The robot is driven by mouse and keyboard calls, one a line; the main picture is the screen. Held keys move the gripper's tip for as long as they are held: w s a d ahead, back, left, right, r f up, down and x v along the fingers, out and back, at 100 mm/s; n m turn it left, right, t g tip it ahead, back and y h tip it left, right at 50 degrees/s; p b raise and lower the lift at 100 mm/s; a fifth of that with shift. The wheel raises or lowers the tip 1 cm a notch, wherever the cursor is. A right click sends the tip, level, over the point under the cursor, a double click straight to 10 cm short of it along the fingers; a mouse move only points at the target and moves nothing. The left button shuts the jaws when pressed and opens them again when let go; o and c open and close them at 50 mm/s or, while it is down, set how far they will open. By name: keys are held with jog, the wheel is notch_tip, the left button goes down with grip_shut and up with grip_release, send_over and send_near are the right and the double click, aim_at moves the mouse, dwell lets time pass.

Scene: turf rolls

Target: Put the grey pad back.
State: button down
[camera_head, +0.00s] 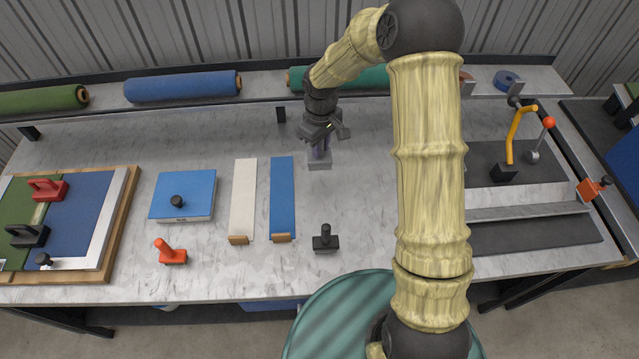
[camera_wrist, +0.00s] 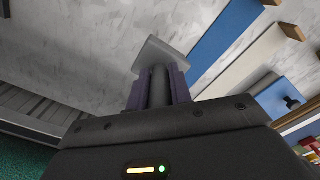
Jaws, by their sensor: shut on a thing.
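The grey pad (camera_head: 320,162) is a small light-grey square plate below my gripper (camera_head: 320,147), right of the blue strip at the middle of the bench. In the wrist view, the pad (camera_wrist: 163,53) shows beyond the purple fingers of my gripper (camera_wrist: 158,88). The fingers are shut on its dark upright handle. The pad is at or close above the bench top; I cannot tell whether it touches.
A blue strip (camera_head: 282,200) and a white strip (camera_head: 243,200) lie to the left, beside a blue block (camera_head: 183,192) with a black knob. A black-handled tool (camera_head: 326,240) stands in front. Turf rolls lie along the back shelf (camera_head: 262,85). A lever-fitted machine (camera_head: 505,172) is at right.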

aim_at(321, 161)
jog(key=shift+f+p, duration=0.75)
jog(key=shift+f, duration=2.4)
jog(key=shift+f+p, duration=0.5)
jog(key=shift+f, duration=1.35)
jog(key=shift+f, duration=0.1)
jog(key=c, duration=1.3)
grip_release()
jog(key=shift+o, duration=0.2)
notch_tip(321, 161, up, 12)
jog(key=b, duration=0.3)
